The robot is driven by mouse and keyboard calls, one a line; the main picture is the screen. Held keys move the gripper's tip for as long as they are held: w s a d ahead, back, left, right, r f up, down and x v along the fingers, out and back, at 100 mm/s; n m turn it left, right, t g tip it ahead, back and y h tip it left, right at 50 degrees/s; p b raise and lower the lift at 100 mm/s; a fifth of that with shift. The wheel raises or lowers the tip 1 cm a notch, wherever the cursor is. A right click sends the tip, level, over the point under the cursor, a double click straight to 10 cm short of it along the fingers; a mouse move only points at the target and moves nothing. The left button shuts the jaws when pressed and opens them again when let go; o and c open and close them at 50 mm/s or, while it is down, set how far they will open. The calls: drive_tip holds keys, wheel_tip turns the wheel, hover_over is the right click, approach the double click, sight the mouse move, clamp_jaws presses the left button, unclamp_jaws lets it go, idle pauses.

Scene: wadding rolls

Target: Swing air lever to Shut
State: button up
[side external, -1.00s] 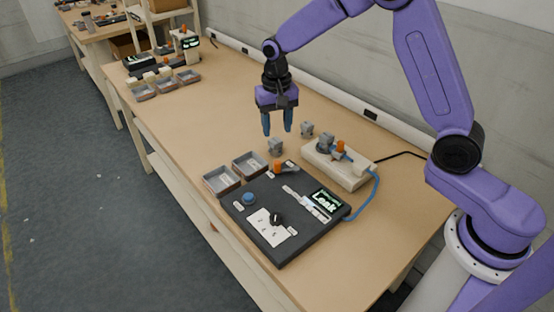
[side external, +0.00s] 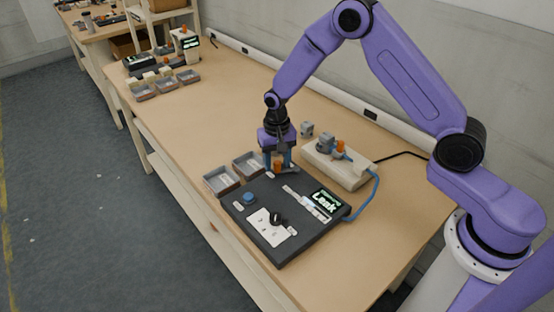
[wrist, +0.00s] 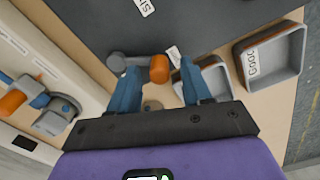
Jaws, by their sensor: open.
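The air lever is a short grey arm with an orange knob (wrist: 160,68), at the back corner of the dark control panel (side external: 262,250). Its grey pivot end (wrist: 117,63) lies left of the knob in the wrist view. My gripper (side external: 277,166) points down over the lever. In the wrist view its two blue fingers (wrist: 160,83) are open, with the orange knob between their tips. I cannot tell whether either finger touches it. A small white label (wrist: 173,53) lies near the knob. The panel's screen (side external: 327,200) reads "Leak".
A beige block (side external: 335,172) with a grey fitting, an orange part and a blue hose (side external: 374,190) stands to the right. Two grey trays (side external: 221,181) sit left of the panel. A blue button (side external: 249,197) and black dial (side external: 276,219) are on the panel.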

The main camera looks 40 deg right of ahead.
clamp_jaws()
drive_tip(key=shift+s+a+n, duration=0.1)
drive_tip(key=shift+n, duration=0.2)
drive_tip(key=shift+s+a+n, duration=0.15)
drive_tip(key=shift+s+n, duration=0.25)
drive_tip(key=shift+n, duration=0.5)
drive_tip(key=s+n, duration=0.1)
drive_tip(key=n, duration=0.2)
drive_tip(key=shift+s+a+n, duration=0.2)
drive_tip(key=shift+s+n, duration=0.1)
drive_tip(key=shift+s, duration=0.1)
drive_tip(key=n, duration=0.1)
drive_tip(key=s+n, duration=0.1)
drive_tip(key=n, duration=0.1)
drive_tip(key=shift+s+d, duration=0.1)
drive_tip(key=shift+s, duration=0.15)
drive_tip(key=shift+s+d+n, duration=0.1)
drive_tip(key=shift+s+n, duration=0.2)
drive_tip(key=shift+n, duration=0.45)
drive_tip(key=shift+s+d+n, duration=0.1)
drive_tip(key=shift+s+n, duration=0.2)
drive_tip(key=shift+n, duration=0.45)
